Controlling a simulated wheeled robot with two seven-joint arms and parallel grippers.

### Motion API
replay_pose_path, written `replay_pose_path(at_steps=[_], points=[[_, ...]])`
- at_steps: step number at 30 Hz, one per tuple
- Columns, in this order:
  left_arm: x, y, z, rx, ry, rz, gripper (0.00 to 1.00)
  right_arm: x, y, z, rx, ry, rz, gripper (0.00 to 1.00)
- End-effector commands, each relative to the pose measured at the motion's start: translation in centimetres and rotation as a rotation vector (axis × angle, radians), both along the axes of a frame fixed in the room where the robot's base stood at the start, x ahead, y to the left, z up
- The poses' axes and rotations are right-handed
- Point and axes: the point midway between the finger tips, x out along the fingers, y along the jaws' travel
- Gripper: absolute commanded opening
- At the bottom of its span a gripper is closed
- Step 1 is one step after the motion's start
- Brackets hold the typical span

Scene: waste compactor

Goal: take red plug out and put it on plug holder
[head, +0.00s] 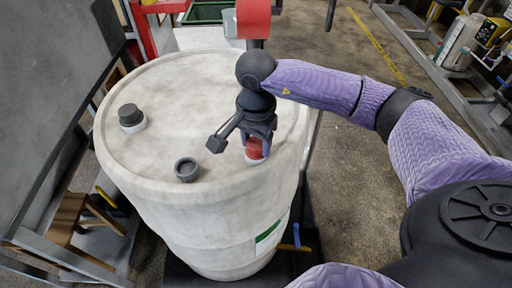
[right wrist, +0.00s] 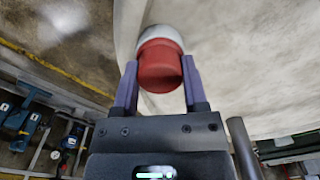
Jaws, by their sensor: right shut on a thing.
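The red plug (head: 254,149) sits at the right side of the top of a large white drum (head: 205,85). In the right wrist view the red plug (right wrist: 160,66) stands at a pale round collar on the drum. My right gripper (head: 257,142) comes down from above and is shut on the red plug, with one finger on each side of it. The fingers also show in the right wrist view (right wrist: 160,88). My left gripper is not in view.
A black plug (head: 131,117) stands in another opening at the drum's left. A red part (head: 254,18) rises behind the drum. A wooden stool (head: 82,220) and grey metal panels are at left. The floor at right is mostly clear.

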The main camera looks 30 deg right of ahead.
Motion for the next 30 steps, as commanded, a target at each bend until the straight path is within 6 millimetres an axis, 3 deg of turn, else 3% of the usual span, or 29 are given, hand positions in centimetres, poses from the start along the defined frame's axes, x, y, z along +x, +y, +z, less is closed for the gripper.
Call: replay_pose_path(at_steps=[2,12,23,30], points=[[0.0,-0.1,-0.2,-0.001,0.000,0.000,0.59,0.0,0.0,-0.1,0.000,-0.001,0.018,0.00],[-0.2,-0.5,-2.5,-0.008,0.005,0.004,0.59,0.0,0.0,-0.2,0.000,0.000,0.427,0.00],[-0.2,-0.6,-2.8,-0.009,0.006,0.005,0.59,0.0,0.0,-0.1,0.000,-0.001,0.494,0.00],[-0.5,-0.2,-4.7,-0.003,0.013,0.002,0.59,0.0,0.0,-0.3,0.001,-0.001,0.826,0.00]])
